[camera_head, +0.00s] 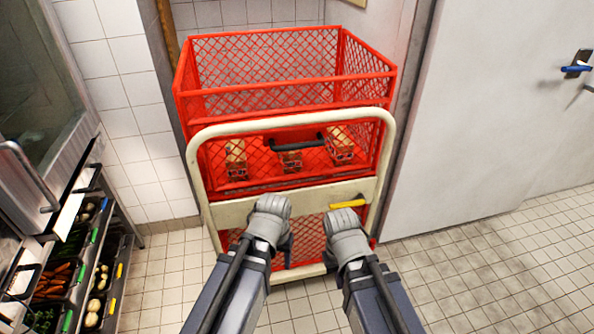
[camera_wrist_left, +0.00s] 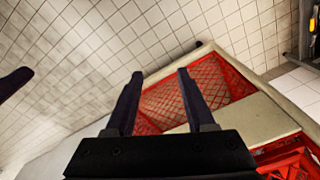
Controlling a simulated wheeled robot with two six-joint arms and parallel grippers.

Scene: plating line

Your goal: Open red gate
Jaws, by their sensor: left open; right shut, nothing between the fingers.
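The red gate (camera_head: 211,165) is a red mesh panel in a rounded cream frame, standing upright across the front of a red mesh cage (camera_head: 285,90). It has a black handle (camera_head: 296,144) near its top and a yellow latch bar (camera_head: 348,204) on the cream crossbar, at the right. My left gripper (camera_head: 285,246) is in front of the lower mesh, open and empty; its two spread fingers show in the left wrist view (camera_wrist_left: 157,74). My right gripper (camera_head: 345,236) is just below the yellow bar, shut and empty. Its fingertips are mostly hidden; I cannot tell whether it touches the gate.
Three small patterned packs (camera_head: 340,146) stand inside the cage behind the mesh. A rack of vegetable crates (camera_head: 75,270) stands at the left below a glass-fronted unit. A grey door (camera_head: 490,120) with a blue handle is at the right. The tiled floor (camera_head: 490,270) at right is clear.

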